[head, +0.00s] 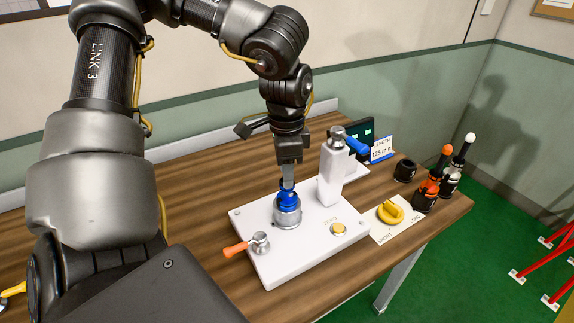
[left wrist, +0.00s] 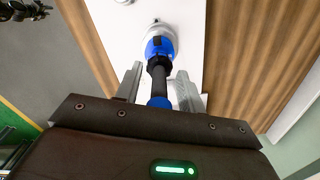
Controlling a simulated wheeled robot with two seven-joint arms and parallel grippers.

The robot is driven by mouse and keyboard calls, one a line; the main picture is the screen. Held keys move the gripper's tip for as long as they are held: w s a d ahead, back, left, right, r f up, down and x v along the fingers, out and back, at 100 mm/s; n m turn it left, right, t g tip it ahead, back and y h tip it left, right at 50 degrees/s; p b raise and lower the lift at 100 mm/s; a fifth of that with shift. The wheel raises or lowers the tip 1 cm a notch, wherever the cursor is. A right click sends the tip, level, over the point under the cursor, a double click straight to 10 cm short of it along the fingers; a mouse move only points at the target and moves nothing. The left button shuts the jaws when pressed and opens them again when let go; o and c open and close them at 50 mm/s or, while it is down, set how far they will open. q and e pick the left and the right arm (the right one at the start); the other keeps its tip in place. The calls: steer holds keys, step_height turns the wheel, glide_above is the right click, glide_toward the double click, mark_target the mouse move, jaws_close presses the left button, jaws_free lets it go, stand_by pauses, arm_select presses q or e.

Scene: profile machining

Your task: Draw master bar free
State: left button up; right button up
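A blue and black upright bar, apparently the master bar (head: 288,199), stands in a round silver seat (head: 287,217) on a white base plate (head: 300,262). In the left wrist view the bar (left wrist: 159,68) runs from the seat (left wrist: 158,32) up between my fingers, with a blue end nearest the camera. My left gripper (head: 288,180) points down over the bar. In the left wrist view its two fingers (left wrist: 159,80) stand on either side of the bar, with narrow gaps showing, so it looks open around it. My right gripper is not in view.
A yellow knob (head: 390,211), black cup (head: 405,170) and orange- and white-tipped bars (head: 446,151) stand right.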

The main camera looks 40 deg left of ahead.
arm_select(q)
steer(key=shift+c, duration=0.5)
jaws_close()
steer(key=c, duration=0.6)
jaws_free()
jaws_close()
steer(key=shift+r, duration=0.2)
steer(key=shift+r+p, duration=0.3)
steer(key=shift+r, duration=1.15)
